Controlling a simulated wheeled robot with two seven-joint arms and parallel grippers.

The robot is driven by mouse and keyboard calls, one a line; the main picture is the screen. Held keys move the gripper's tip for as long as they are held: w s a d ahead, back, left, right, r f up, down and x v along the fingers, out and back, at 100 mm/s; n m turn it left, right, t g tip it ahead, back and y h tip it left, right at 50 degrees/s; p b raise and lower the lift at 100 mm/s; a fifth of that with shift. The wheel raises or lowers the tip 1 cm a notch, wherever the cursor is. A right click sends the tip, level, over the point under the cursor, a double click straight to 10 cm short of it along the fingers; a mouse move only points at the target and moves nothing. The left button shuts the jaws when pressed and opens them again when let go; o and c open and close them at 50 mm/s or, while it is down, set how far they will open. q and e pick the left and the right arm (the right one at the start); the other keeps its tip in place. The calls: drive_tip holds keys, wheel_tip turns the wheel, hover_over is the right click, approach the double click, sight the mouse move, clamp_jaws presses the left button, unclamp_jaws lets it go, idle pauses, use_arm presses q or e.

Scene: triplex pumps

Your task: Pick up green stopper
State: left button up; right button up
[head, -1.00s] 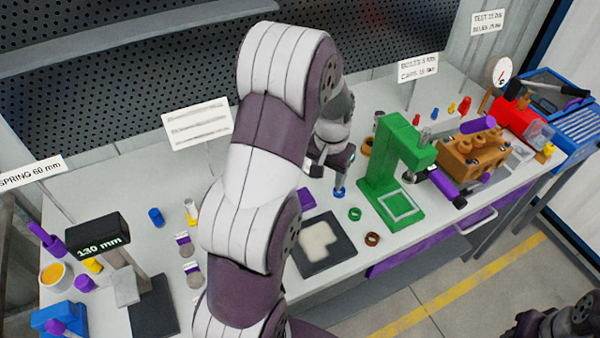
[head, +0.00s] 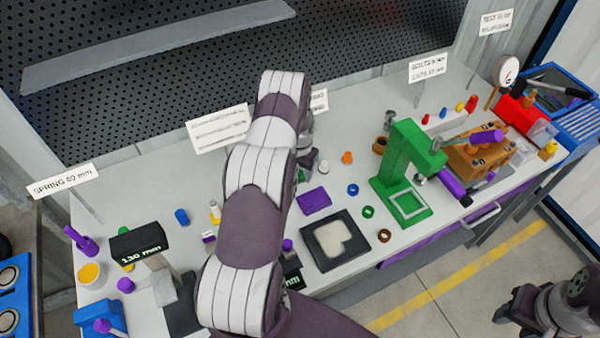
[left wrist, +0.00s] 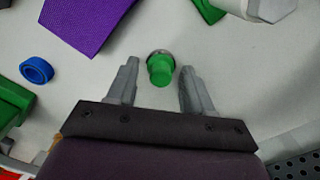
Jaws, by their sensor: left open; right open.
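The green stopper (left wrist: 161,70) shows in the left wrist view, upright with a round grey rim at its far end. My left gripper (left wrist: 160,78) is open, with one finger on each side of the stopper and a gap at both sides. I cannot tell how far above the table the fingertips are. In the head view my left arm hides most of the left gripper (head: 306,162) and the stopper's area behind the purple block. My right gripper (head: 508,305) is at the lower right, away from the table, and open.
A purple block (head: 313,200) and a blue ring (head: 352,189) lie close to the left gripper. An orange piece (head: 347,157) stands behind them. The green press (head: 408,165) stands to the right. A dark tray (head: 335,240) lies at the front edge.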

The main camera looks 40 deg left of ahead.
use_arm(q)
drive_tip(key=shift+f, duration=0.2)
drive_tip(key=shift+a, duration=0.1)
drive_tip(key=c, duration=0.8)
drive_tip(key=shift+r, duration=0.1)
drive_tip(key=shift+w+r+b, duration=0.1)
drive_tip(key=shift+r+b, duration=0.2)
drive_tip(key=shift+b, duration=0.05)
drive_tip(key=r, duration=0.1)
drive_tip(key=r+b, duration=0.1)
drive_tip(key=w+d+r+b, duration=0.1)
drive_tip(key=shift+r, duration=0.35)
drive_tip(key=w+d+r, duration=0.2)
drive_tip(key=w+d+r+b, duration=0.1)
drive_tip(key=w+d+r, duration=0.1)
drive_tip(key=w, duration=0.1)
drive_tip(key=w+d+r, duration=0.2)
drive_tip(key=shift+w+d+r+b, duration=0.3)
drive_tip(key=shift+w+r+b, duration=0.05)
drive_tip(key=shift+w, duration=0.05)
